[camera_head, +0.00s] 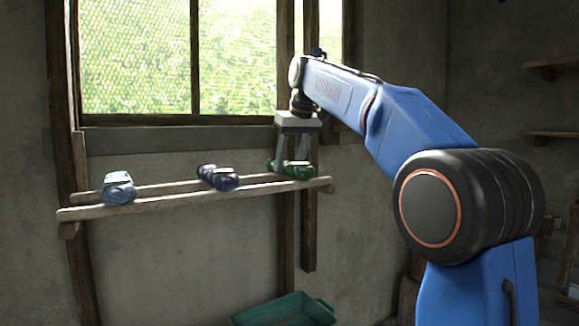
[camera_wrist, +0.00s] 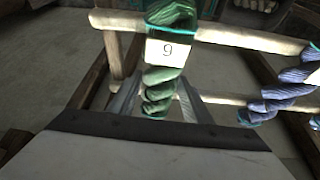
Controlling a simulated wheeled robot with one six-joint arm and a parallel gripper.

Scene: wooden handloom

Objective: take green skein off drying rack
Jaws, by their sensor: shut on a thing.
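The green skein (camera_head: 291,168) lies across the two rails of the drying rack (camera_head: 240,189) near its right end. In the wrist view the green skein (camera_wrist: 160,82) is twisted, with a white label reading 9, and runs across the rails (camera_wrist: 230,38). My gripper (camera_head: 291,160) points down at the skein in the head view, its fingers on either side of it. In the wrist view my gripper (camera_wrist: 158,105) is shut on the skein. Whether the skein is lifted off the rails cannot be told.
A green crate (camera_head: 283,311) stands below. A window is behind the rack, and wooden posts hold it. Shelves (camera_head: 552,67) are on the right wall.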

